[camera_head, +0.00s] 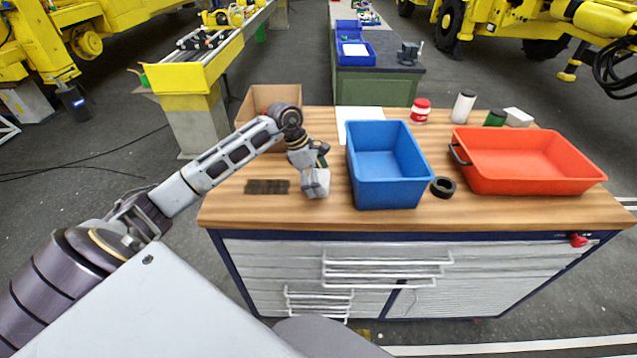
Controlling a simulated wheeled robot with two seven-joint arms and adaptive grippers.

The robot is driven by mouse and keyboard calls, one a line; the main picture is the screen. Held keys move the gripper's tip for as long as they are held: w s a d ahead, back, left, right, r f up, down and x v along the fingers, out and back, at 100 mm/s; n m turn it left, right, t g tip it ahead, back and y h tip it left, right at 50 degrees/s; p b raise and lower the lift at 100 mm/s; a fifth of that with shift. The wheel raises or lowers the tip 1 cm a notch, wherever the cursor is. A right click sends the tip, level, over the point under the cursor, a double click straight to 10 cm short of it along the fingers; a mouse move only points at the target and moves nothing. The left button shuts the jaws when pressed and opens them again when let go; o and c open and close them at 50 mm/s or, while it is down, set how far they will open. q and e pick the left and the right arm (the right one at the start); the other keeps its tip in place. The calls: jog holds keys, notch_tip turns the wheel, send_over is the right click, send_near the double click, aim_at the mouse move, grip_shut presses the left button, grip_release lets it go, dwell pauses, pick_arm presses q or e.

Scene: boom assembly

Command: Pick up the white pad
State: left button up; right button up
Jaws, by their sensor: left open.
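My left gripper (315,182) points down over the wooden tabletop, left of the blue bin. It is open; a pale grey block shape shows at its end, and I cannot tell whether part of this is a separate thing. A flat white sheet (349,113) lies behind the blue bin, partly hidden by it, and a small white block (518,117) lies at the back right, behind the red tray. I cannot tell for sure which of these is the white pad. My right gripper is not in view.
The blue bin (388,196) and red tray (520,186) stand on the workbench (300,212). A black ring (443,187), dark mat (267,187), cardboard box (258,98), red-lidded jar (420,111), white bottle (463,106) and green item (495,118) are around them. The front left is clear.

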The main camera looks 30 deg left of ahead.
pick_arm(q)
jog(key=c, duration=0.8)
jog(key=shift+r, duration=0.1)
jog(key=shift+r+b, duration=0.75)
jog(key=shift+r, duration=4.15)
jog(key=o, duration=0.4)
jog(key=shift+c, duration=1.4)
